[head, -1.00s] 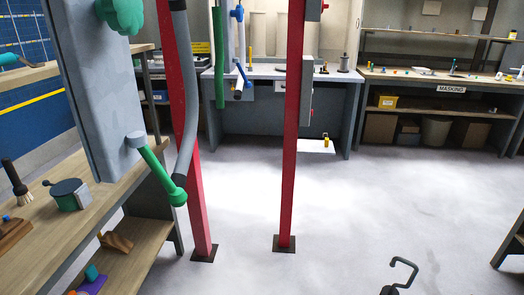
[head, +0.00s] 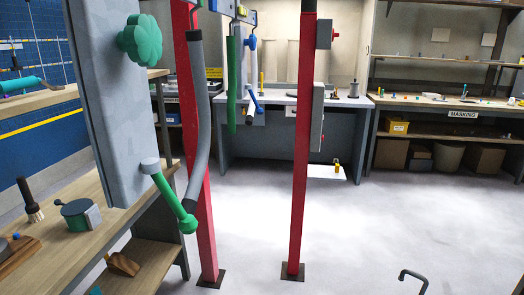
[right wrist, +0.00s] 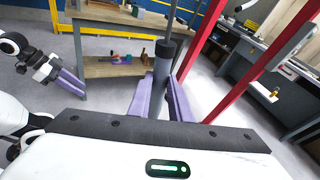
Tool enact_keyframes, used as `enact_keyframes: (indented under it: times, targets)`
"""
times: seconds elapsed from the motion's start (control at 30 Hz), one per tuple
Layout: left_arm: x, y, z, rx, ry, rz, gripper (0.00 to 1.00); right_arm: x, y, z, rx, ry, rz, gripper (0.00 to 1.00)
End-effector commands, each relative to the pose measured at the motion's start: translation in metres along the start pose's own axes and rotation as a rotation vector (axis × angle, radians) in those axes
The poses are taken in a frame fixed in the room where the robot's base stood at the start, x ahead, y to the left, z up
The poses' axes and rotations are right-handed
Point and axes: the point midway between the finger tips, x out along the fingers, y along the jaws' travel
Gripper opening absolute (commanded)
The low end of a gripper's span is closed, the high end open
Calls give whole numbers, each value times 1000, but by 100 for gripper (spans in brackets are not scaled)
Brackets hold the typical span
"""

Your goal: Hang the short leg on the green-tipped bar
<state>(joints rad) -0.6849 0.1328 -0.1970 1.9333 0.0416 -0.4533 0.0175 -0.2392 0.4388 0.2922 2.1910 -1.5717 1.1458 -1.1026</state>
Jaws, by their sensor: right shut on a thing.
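My right gripper (right wrist: 163,105) shows in the right wrist view, its purple fingers shut on a dark grey leg (right wrist: 163,65) with a wider black end. A thin black hook (head: 413,277) pokes up at the bottom right of the head view; it seems to belong to the held leg, whose rest is out of that view. A green bar with a green ball tip (head: 176,200) slants down from a grey panel at the left; I cannot tell whether it is the task's bar. My left gripper (right wrist: 70,86) is small at the left of the right wrist view, its opening unclear.
Two red posts (head: 300,150) stand on the floor. From a rail (head: 238,14) between them hang a long grey leg (head: 198,110), a green one (head: 231,85) and others. A wooden bench (head: 110,205) is at the left. The floor at right is clear.

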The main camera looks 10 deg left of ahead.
Motion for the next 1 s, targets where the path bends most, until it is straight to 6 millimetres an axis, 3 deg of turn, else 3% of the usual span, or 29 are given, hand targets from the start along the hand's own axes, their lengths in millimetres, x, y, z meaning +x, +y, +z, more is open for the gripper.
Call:
enact_keyframes:
  times: [0.27, 0.47, 0.77, 1.0]
  targets:
    - [2, -1, 5, 0, -6, -1, 31, 23, -14, 44, -23, -13, 47, 0]
    - [4, -1, 7, 2, -8, -1, 31, 47, -23, 100, -47, -27, 121, 0]
    - [7, 3, 7, 5, -4, 6, 31, 78, -17, 213, -90, -56, 295, 0]
    - [12, 4, 11, 8, -6, 9, 31, 89, 19, 319, -134, -82, 453, 0]
